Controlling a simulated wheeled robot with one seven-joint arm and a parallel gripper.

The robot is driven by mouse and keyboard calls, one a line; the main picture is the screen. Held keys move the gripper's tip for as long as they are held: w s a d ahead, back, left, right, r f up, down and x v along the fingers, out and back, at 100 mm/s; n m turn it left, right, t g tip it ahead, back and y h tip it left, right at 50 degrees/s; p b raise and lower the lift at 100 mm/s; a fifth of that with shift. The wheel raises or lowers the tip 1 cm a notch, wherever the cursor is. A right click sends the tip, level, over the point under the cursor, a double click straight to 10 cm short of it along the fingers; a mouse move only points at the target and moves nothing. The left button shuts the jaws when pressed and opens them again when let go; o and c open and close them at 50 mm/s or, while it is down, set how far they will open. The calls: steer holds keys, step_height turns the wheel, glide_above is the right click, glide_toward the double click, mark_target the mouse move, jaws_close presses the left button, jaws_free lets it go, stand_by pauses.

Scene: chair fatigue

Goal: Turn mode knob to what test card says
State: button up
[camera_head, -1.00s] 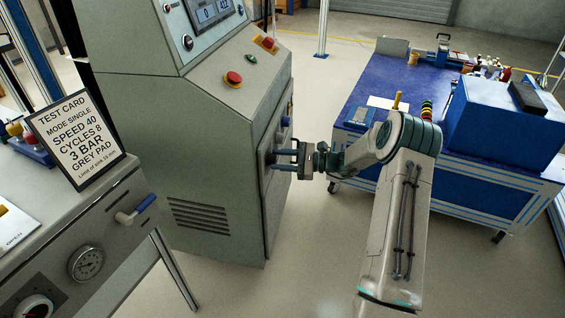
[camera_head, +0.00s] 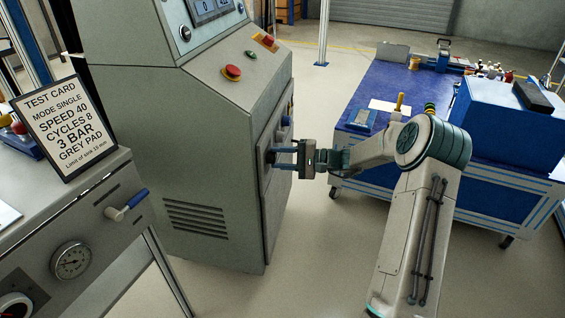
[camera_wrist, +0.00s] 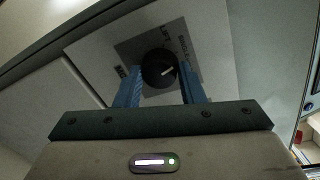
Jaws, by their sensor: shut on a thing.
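The test card (camera_head: 66,127) stands tilted on the grey bench at left and reads MODE SINGLE, SPEED 40, CYCLES 8, 3 BAR, GREY PAD. The mode knob (camera_wrist: 158,69) is round and black, on a dark label plate (camera_wrist: 137,50) in the wrist view. My gripper (camera_head: 272,158) reaches the grey machine's side panel from the right. In the wrist view its blue fingers (camera_wrist: 161,80) are shut on the knob, one on each side.
The grey machine (camera_head: 200,140) carries a red stop button (camera_head: 232,72) on its sloped top. The bench at left has a blue-handled valve (camera_head: 128,205) and a gauge (camera_head: 71,260). A blue table (camera_head: 385,82) stands behind my arm. Floor is clear between machine and table.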

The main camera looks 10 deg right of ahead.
steer(key=shift+s+a+f+n, duration=0.15)
steer(key=shift+a+n, duration=0.05)
steer(key=shift+n, duration=0.3)
steer(key=o, duration=1)
steer(key=shift+a, duration=0.15)
steer(key=p+v, duration=0.3)
steer(key=v, duration=1.1)
